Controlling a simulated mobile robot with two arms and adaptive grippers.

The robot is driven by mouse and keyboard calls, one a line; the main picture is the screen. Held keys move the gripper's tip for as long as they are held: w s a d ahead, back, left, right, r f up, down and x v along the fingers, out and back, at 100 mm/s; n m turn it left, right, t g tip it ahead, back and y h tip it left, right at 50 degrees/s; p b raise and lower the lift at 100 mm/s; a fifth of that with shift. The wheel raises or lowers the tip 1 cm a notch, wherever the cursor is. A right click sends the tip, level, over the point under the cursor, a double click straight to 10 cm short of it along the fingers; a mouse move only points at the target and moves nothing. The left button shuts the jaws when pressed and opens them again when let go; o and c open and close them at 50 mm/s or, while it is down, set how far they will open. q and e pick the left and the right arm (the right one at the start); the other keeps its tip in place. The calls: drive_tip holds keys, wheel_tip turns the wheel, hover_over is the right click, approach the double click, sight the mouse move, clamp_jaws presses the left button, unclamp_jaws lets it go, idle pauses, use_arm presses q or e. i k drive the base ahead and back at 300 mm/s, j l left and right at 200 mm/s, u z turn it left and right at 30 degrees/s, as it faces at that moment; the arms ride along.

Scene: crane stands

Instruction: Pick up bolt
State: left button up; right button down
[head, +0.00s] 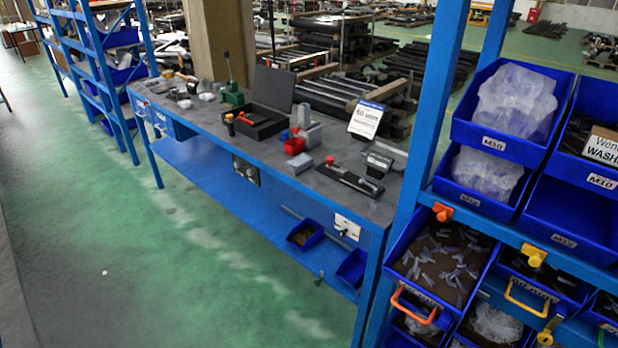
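Small grey bolt-like pieces (440,262) lie scattered over the brown bottom of an open blue bin (393,250) at the lower right in the head view. The bin sits in a blue rack beside the workbench. They are too small for me to tell their exact type. Other blue bins near it hold contents in clear bags. Neither of my grippers is in the head view, so I cannot see what they do.
A blue workbench (215,128) with tools, a black case (272,92) and red parts stands in the middle. The blue rack's post (432,100) rises beside the bins. Another blue shelf (92,75) stands at the left. The green floor (150,240) in front is mostly clear.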

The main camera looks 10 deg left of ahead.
sight(362, 180)
drive_tip(key=i+j+z, duration=0.15)
drive_tip(key=j, duration=0.25)
drive_tip(key=i+j+z, duration=0.1)
drive_tip(key=j, duration=0.35)
drive_tip(key=i+j+z, duration=0.15)
drive_tip(key=j, duration=0.25)
